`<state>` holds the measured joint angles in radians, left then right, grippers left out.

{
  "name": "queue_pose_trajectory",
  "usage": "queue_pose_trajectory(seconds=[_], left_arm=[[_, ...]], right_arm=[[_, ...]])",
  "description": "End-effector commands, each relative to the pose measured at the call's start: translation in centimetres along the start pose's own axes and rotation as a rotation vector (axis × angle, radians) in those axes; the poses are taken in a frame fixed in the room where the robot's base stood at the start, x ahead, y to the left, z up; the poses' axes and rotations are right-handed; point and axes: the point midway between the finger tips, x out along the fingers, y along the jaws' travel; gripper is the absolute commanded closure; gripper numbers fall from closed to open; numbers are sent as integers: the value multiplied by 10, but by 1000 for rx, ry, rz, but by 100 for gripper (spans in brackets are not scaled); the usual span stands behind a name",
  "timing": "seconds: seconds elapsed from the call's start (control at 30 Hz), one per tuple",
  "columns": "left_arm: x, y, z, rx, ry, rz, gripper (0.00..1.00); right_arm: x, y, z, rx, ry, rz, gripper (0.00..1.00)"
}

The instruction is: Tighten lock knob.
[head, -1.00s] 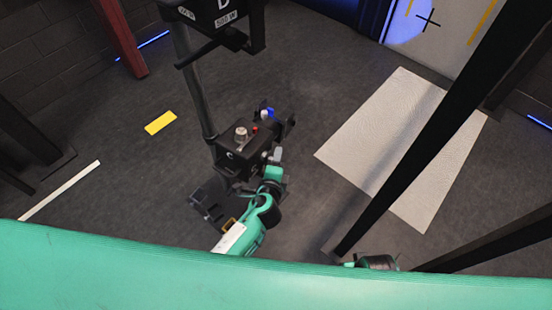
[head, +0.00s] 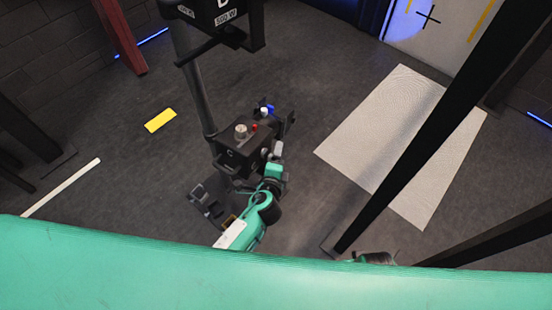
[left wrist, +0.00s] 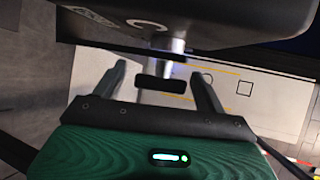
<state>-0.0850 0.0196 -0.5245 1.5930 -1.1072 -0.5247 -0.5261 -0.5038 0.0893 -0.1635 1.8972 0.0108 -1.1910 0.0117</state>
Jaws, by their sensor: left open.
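My left gripper (head: 277,152) is at the right side of the black control box (head: 236,158) on the stand. In the left wrist view the gripper (left wrist: 160,88) is open, one dark finger on each side. A short black crossbar on a metal shaft, which looks like the lock knob (left wrist: 160,83), shows between the fingers. It hangs below a large dark housing (left wrist: 235,20), and neither finger visibly touches it. In the head view the knob cannot be made out clearly. My right gripper cannot be made out.
The box carries a pale round knob (head: 241,131), a red button (head: 254,127) and a blue part (head: 268,109). A grey post (head: 192,85) rises behind it to a black sign box (head: 215,12).

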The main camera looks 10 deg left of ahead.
Motion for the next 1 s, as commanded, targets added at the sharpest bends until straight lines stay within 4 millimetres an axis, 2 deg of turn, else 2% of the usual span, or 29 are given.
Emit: queue_pose_trajectory(seconds=[0.13, 0.23, 0.7, 0.83, 1.0], left_arm=[[-6, 0, 0, 0, 0, 1, 27], [-17, 0, 0, 1, 0, 1, 27], [-109, 2, 0, -1, 0, 3, 27], [-126, 1, 0, 0, 0, 1, 27], [-136, 1, 0, 0, 0, 1, 27]], right_arm=[[-1, 0, 0, 0, 0, 0, 64], [-1, 0, -1, 0, 1, 0, 64], [4, 0, 1, -1, -4, 0, 64], [2, 0, 0, -1, -2, 0, 64], [-1, 0, -2, -1, 2, 0, 64]])
